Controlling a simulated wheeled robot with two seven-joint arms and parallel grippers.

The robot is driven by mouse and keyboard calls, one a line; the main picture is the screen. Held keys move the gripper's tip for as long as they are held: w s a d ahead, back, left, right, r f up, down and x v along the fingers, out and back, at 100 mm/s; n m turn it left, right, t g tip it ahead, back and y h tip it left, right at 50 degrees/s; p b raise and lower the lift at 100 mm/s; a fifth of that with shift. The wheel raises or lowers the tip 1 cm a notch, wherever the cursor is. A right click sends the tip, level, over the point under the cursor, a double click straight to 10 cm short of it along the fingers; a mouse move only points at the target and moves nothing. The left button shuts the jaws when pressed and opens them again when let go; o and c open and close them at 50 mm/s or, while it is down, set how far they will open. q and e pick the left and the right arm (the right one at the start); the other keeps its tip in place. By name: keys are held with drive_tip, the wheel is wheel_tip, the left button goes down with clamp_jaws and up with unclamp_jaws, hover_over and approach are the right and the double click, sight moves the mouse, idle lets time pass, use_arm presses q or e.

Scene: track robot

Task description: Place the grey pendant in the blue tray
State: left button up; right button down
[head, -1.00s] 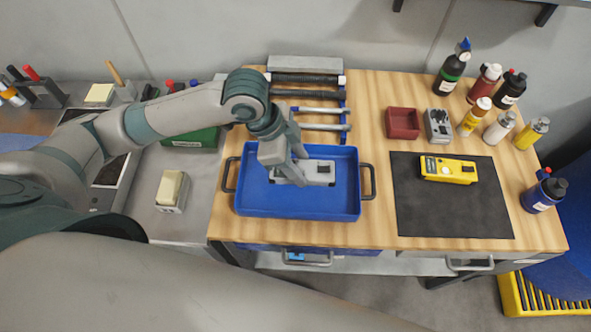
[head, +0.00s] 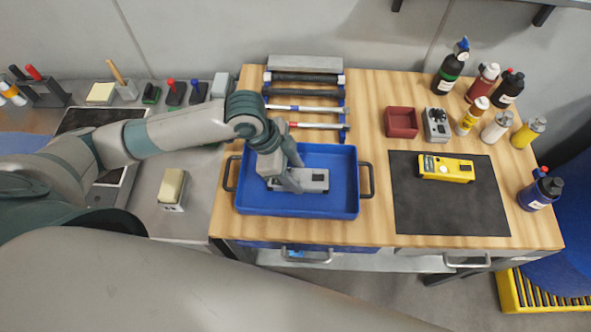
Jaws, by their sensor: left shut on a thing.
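The blue tray (head: 342,207) sits on the left part of the wooden workbench, with a dark handle at each end. The grey pendant (head: 314,180), a flat grey box with a small dark patch, is inside the tray's outline, over or on its floor. I cannot tell whether it touches the floor. My left gripper (head: 287,184) reaches down from the left and is shut on the pendant's left part, hiding some of it. My right gripper is not in view.
A dark mat (head: 450,212) with a yellow device (head: 446,168) lies right of the tray. A red bin (head: 401,122), a small grey box (head: 437,126) and several bottles stand behind. Rod-like tools (head: 305,108) lie behind the tray.

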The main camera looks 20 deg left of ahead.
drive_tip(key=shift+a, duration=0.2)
use_arm(q)
drive_tip(key=o, duration=1.3)
drive_tip(key=shift+f, duration=0.1)
drive_tip(key=shift+c, duration=0.2)
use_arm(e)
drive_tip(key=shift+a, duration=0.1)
use_arm(q)
drive_tip(key=shift+a+r, duration=0.15)
drive_tip(key=shift+r, duration=0.35)
drive_tip(key=b+v, duration=0.1)
drive_tip(key=v, duration=1)
drive_tip(key=shift+b, duration=0.35)
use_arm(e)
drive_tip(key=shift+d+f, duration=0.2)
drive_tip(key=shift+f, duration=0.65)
use_arm(q)
drive_tip(key=shift+a+r, duration=0.1)
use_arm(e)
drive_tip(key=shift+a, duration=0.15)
